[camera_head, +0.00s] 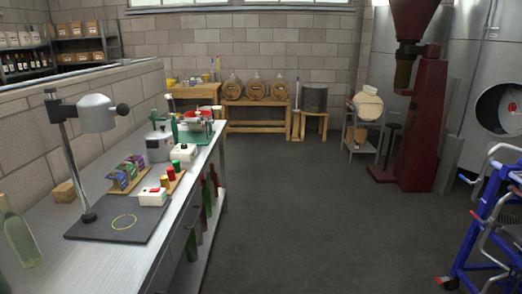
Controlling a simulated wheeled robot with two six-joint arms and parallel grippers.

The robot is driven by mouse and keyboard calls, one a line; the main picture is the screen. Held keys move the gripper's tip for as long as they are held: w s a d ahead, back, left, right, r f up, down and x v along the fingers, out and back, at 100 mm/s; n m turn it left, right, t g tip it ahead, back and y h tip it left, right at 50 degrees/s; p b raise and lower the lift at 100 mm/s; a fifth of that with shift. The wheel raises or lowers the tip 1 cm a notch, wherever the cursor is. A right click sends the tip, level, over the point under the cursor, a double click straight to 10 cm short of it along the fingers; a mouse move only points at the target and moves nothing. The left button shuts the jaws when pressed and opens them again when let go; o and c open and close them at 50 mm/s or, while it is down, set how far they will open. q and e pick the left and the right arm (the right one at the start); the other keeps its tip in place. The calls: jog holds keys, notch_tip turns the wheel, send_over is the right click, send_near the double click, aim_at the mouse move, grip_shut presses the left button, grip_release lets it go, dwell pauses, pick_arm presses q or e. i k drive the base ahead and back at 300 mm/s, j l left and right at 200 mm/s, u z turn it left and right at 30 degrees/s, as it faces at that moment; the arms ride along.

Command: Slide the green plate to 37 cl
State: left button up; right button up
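Neither of my grippers shows in the head view. No green plate and no 37 cl mark can be made out for certain. A device with green parts and a red-and-white top (196,122) stands towards the far end of the steel bench (180,222); its details are too small to tell. A green cap-like piece (176,165) stands in front of a white box (184,152). Red and green cylinders (170,182) stand on a small wooden strip nearby. A clear greenish bottle (18,238) stands at the bench's near left.
A packet rack (127,173) and grey pot (159,146) stand behind. The floor right of the bench is open; a blue trolley (482,235) stands far right.

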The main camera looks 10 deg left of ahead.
aim_at(154, 115)
jog(key=i, duration=4.95)
jog(key=i+u, duration=0.15)
jog(key=i, duration=0.3)
jog(key=i+l+u, duration=0.1)
jog(key=i, duration=0.35)
jog(key=i+l+u, duration=0.15)
jog(key=i, duration=0.3)
jog(key=u, duration=1.8)
